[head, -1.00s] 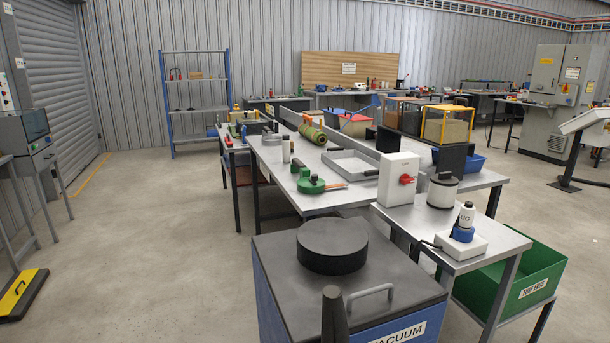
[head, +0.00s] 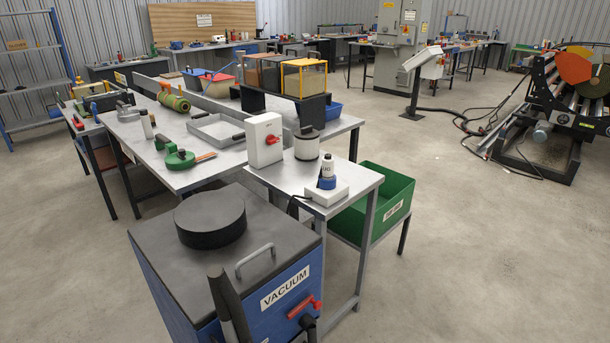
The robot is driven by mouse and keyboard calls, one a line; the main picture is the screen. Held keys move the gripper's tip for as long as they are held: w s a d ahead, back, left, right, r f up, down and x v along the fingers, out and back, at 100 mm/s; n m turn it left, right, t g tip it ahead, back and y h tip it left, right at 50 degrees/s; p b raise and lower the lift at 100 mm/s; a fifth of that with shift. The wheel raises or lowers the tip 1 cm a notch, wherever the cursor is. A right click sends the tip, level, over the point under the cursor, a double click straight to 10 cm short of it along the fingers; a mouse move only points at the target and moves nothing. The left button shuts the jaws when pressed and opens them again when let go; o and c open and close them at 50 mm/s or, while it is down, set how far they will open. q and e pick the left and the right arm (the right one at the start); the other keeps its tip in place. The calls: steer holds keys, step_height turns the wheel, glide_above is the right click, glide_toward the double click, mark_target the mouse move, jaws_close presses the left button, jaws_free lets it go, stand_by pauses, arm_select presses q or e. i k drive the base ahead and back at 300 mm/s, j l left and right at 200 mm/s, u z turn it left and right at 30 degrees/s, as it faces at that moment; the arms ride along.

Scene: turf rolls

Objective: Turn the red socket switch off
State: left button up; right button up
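A white box (head: 264,139) stands at the front right of the metal workbench, next to a smaller metal table. A red rotary switch (head: 273,140) is on its front face; its exact setting is too small to read. A second red part, a lever-like handle (head: 305,307), is on the front of the blue vacuum unit (head: 275,300), near a VACUUM label. Neither of my grippers is in view.
The vacuum unit with a black round lid (head: 210,220) and a dark upright hose (head: 228,305) stands close in front. Open floor (head: 480,250) lies to the right.

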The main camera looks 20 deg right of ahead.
mark_target(271, 139)
steer(key=u, duration=0.2)
steer(key=l+u, duration=0.75)
steer(key=k+l+u, duration=0.15)
steer(key=l, duration=0.3)
steer(key=k+l+u, duration=0.1)
steer(key=l, duration=0.3)
